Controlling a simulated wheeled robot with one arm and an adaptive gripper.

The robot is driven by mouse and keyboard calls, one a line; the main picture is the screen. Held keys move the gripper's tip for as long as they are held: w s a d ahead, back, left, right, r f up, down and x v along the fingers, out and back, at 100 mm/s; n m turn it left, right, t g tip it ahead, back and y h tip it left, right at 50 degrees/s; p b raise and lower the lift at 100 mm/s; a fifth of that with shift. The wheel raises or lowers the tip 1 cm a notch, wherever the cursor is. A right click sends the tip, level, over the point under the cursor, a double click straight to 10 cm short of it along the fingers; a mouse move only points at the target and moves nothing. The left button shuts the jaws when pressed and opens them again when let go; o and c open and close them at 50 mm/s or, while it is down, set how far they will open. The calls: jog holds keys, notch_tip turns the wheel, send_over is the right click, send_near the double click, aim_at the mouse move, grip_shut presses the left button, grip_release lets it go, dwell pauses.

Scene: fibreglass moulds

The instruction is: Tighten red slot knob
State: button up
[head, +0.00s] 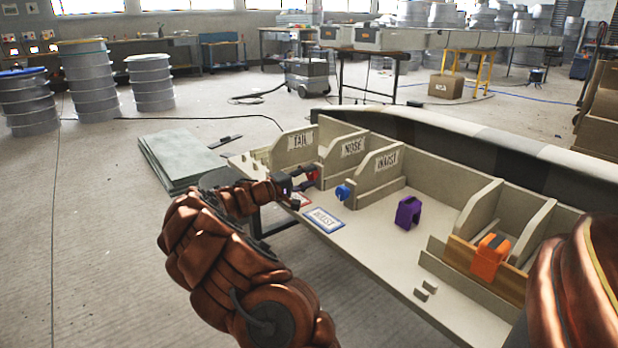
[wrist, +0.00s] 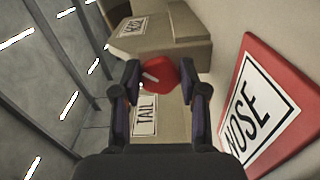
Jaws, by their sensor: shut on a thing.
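The red slot knob (head: 312,174) sits at the front of the wooden fixture, by the slot under the TAIL sign (head: 300,141). In the wrist view the red knob (wrist: 157,74) shows a pale bar across its face and lies between my fingertips. My gripper (head: 297,184) reaches it from the left and is shut on it; the fingers also show in the wrist view (wrist: 167,85). The fingers hide part of the knob in the head view.
A blue knob (head: 343,191) is just right, near the WAIST divider (head: 386,161). A purple clamp (head: 409,211) and an orange clamp (head: 490,257) stand farther right. A blue-edged card (head: 323,221) lies at the front edge. A red NOSE card (wrist: 275,100) is close to my gripper.

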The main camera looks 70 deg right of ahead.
jog(key=m, duration=0.5)
jog(key=shift+s+f+m, duration=0.2)
jog(key=shift+m, duration=0.2)
dwell(0.4)
jog(key=o, duration=1.1)
jog(key=shift+w, duration=0.1)
jog(key=shift+o, duration=0.2)
jog(key=shift+r, duration=0.1)
jog(key=shift+w, duration=0.1)
jog(key=shift+w+a, duration=0.2)
jog(key=shift+a, duration=0.1)
jog(key=v, duration=1.1)
jog(key=shift+a, duration=0.15)
